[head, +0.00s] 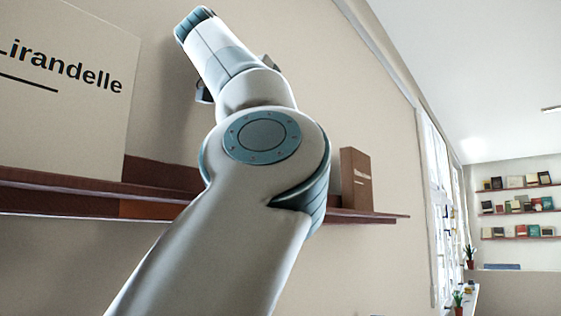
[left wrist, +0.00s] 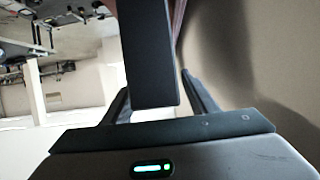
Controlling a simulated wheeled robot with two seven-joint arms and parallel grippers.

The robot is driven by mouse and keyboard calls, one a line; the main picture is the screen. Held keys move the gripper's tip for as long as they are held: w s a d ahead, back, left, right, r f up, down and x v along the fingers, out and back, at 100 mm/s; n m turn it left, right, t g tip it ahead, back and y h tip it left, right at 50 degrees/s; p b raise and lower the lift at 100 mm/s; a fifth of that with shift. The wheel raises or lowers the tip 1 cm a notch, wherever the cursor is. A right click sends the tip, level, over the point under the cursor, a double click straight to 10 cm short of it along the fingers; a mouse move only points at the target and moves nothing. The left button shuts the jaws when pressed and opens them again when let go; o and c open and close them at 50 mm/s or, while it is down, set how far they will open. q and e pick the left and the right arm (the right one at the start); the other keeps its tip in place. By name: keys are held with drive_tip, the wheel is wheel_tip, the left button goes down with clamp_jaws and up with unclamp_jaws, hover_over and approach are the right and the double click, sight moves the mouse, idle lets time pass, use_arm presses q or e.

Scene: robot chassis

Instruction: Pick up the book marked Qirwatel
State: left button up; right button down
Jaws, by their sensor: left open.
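In the left wrist view my left gripper (left wrist: 155,82) is open, with one finger on each side of a dark upright slab, apparently a book (left wrist: 150,45). Its near end reaches close to my palm. The right finger is very near its side; I cannot tell whether it touches. No lettering shows on it, so I cannot tell whether it is the Qirwatel book. In the head view my left arm rises across the middle and hides part of the shelf; the gripper's fingers are not clear there. My right gripper is not in view.
A wall shelf (head: 60,196) holds a large pale book marked "Lirandelle" (head: 65,95) at the left. A brown book (head: 355,180) with unreadable small lettering stands near the shelf's right end. Distant bookshelves (head: 515,213) are at the right.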

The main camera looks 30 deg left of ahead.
use_arm(q)
drive_tip(key=shift+s, duration=0.2)
drive_tip(key=shift+w, duration=0.1)
clamp_jaws()
drive_tip(key=shift+r, duration=0.1)
idle(1.3)
